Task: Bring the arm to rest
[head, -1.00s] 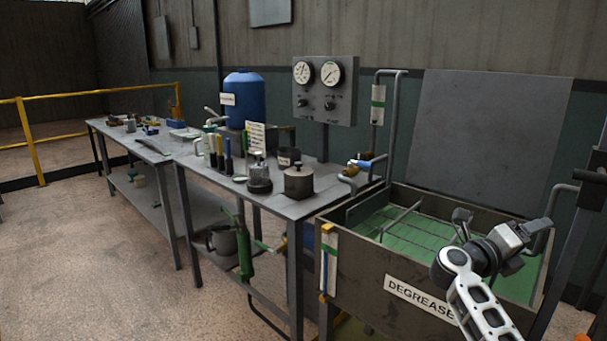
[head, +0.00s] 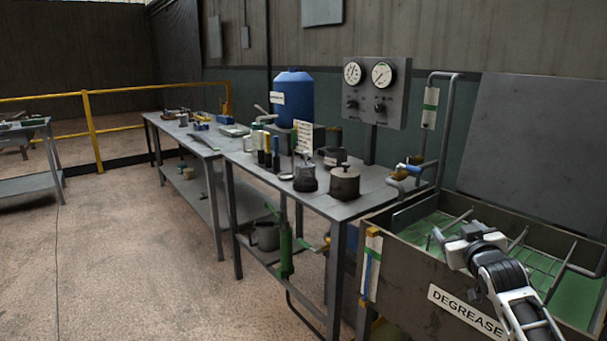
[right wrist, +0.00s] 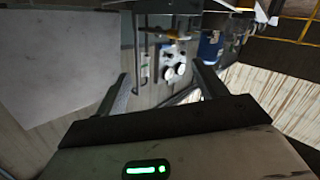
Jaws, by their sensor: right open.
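My right arm comes in from the lower right in the head view, and my right gripper (head: 452,236) is over the degreaser tank (head: 400,274), near its front wall. The finger gap is hard to make out there. In the right wrist view my right gripper (right wrist: 163,90) has its two dark fingers well apart with nothing between them. The gauge panel shows in the distance beyond them. My left gripper is not in view.
A green-lined basin with a wire rack lies under the arm. The grey workbench (head: 290,193) beside the tank holds pots, bottles and a blue drum (head: 293,98). The gauge panel (head: 376,92) stands behind. Open floor (head: 140,260) lies left.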

